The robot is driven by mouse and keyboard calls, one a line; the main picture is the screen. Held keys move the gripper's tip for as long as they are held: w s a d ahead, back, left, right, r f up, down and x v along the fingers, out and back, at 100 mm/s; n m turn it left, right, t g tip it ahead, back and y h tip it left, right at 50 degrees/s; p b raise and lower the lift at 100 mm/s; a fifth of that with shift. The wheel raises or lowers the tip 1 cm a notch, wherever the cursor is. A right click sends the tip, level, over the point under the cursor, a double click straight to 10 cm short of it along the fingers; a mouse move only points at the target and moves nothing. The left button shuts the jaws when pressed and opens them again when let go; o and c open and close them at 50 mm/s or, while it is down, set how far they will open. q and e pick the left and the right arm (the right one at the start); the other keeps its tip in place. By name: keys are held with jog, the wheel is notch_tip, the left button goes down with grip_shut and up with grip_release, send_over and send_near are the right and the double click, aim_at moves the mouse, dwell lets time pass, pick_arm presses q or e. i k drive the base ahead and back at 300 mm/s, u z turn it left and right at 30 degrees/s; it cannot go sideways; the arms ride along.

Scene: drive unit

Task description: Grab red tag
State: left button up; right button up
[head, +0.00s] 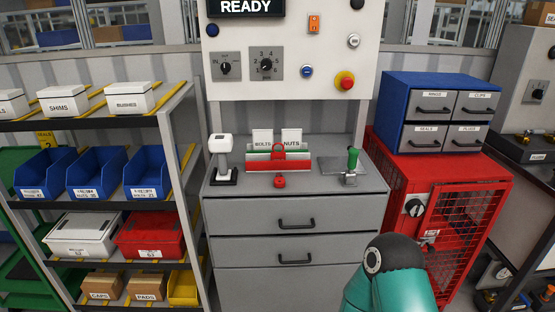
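No thing is clearly readable as the red tag. A small red piece (279,181) lies at the front of the grey cabinet top, in front of a red and grey holder (265,164). A red ring-shaped part (278,148) shows at the holder, before two white cards marked BOLTS and NUTS. A small pale label or tag (431,235) hangs by the latch of the red cage; its details are too small to tell. Neither gripper is in view. Only a teal and black link of my arm shows at the bottom, right of centre.
The grey drawer cabinet (290,250) stands in the middle, with a white-headed device (221,158) and a green-handled clamp (352,165) on top. A shelf of bins (120,185) is at left. The red cage (400,185) carries a blue drawer box (398,98) at right.

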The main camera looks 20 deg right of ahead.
aim_at(275, 155)
jog(key=u, duration=0.05)
jog(key=i, duration=0.85)
